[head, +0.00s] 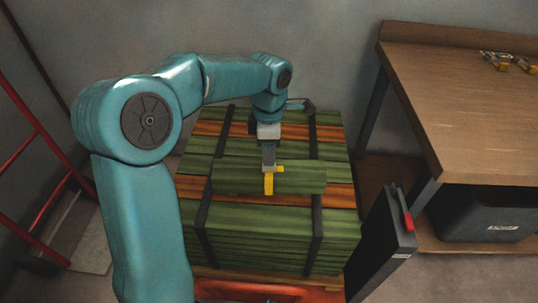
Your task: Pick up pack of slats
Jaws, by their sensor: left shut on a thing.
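A small pack of green slats (308,177) is at the top of a large strapped stack of green and orange slats (270,243) in the middle of the head view. My left gripper (269,182), with yellow fingertips, comes down from above and is shut on the middle of the small pack. The fingers hide part of it. I cannot tell whether the pack rests on the stack or is lifted slightly. My right gripper is not in view.
Two black straps run over the large stack, which stands on a red base (250,291). A wooden workbench (470,110) is at the right, with a dark bin (485,215) below. A black case (382,245) stands beside the stack. A red frame (22,145) is at the left.

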